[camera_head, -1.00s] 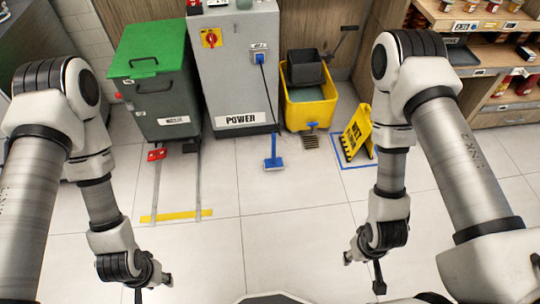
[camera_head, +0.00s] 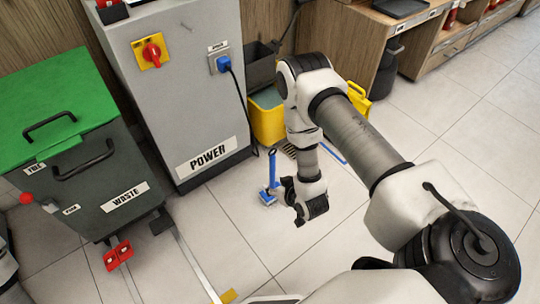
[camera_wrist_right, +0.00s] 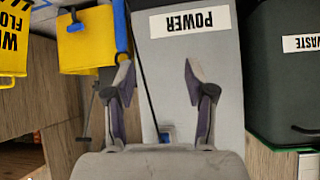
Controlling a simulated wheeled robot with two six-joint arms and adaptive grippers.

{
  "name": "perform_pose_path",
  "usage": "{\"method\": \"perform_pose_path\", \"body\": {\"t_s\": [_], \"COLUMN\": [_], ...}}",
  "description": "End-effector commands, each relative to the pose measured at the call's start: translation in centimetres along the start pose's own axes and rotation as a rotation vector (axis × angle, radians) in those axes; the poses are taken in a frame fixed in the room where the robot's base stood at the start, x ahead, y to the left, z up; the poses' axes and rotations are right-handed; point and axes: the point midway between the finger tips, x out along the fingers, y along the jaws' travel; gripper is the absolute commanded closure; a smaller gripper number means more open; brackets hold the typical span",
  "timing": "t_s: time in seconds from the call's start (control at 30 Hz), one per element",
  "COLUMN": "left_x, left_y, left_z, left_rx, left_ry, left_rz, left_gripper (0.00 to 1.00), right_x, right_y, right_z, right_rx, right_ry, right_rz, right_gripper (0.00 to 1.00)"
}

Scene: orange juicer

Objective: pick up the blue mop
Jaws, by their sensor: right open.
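The blue mop (camera_head: 271,168) stands upright on the floor in front of the grey power cabinet, its flat blue head (camera_head: 267,197) on the tiles. In the right wrist view, which is upside down, its blue handle (camera_wrist_right: 121,28) shows by the tip of the left-hand finger, outside the gap between the fingers. My right gripper (camera_head: 281,189) is close beside the mop in the head view. Its two fingers are spread with nothing between them in the right wrist view (camera_wrist_right: 159,76). I cannot tell whether a finger touches the handle. My left gripper is out of view.
The grey power cabinet (camera_head: 185,90) with a blue plug and cable stands behind the mop. A yellow bucket (camera_head: 267,118) is to its right, and a green-lidded waste bin (camera_head: 90,170) to its left. A yellow wet-floor sign (camera_wrist_right: 12,40) is near.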

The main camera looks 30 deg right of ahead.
Motion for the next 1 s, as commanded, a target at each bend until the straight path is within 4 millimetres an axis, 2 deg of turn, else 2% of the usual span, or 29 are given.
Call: {"method": "perform_pose_path", "body": {"t_s": [0.03, 0.1, 0.2, 0.3, 0.4, 0.53, 0.67, 0.9, 1.0], "left_x": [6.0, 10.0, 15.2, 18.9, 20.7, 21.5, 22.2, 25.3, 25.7], "left_y": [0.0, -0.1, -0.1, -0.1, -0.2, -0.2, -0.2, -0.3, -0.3], "left_z": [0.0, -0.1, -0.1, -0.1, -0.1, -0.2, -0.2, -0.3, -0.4], "left_rx": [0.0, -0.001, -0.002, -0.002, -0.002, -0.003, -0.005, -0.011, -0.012], "left_ry": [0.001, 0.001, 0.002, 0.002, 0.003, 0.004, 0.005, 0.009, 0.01], "left_rz": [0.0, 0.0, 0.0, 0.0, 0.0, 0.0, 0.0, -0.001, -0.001], "left_gripper": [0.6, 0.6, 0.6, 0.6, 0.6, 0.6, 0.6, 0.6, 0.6], "right_x": [4.8, 8.3, 12.2, 14.5, 15.3, 15.8, 17.0, 19.8, 20.6], "right_y": [1.3, 2.9, 5.1, 6.9, 8.1, 8.6, 8.6, 8.6, 8.6], "right_z": [3.2, 4.0, 5.0, 5.5, 5.5, 4.8, 3.4, 0.6, -0.3], "right_rx": [0.0, -0.005, -0.017, -0.032, -0.044, -0.051, -0.051, -0.051, -0.05], "right_ry": [0.086, 0.219, 0.402, 0.551, 0.649, 0.7, 0.703, 0.701, 0.698], "right_rz": [0.007, 0.013, 0.022, 0.03, 0.036, 0.036, 0.036, 0.036, 0.036], "right_gripper": [0.45, 0.45, 0.45, 0.45, 0.45, 0.45, 0.45, 0.45, 0.45]}}
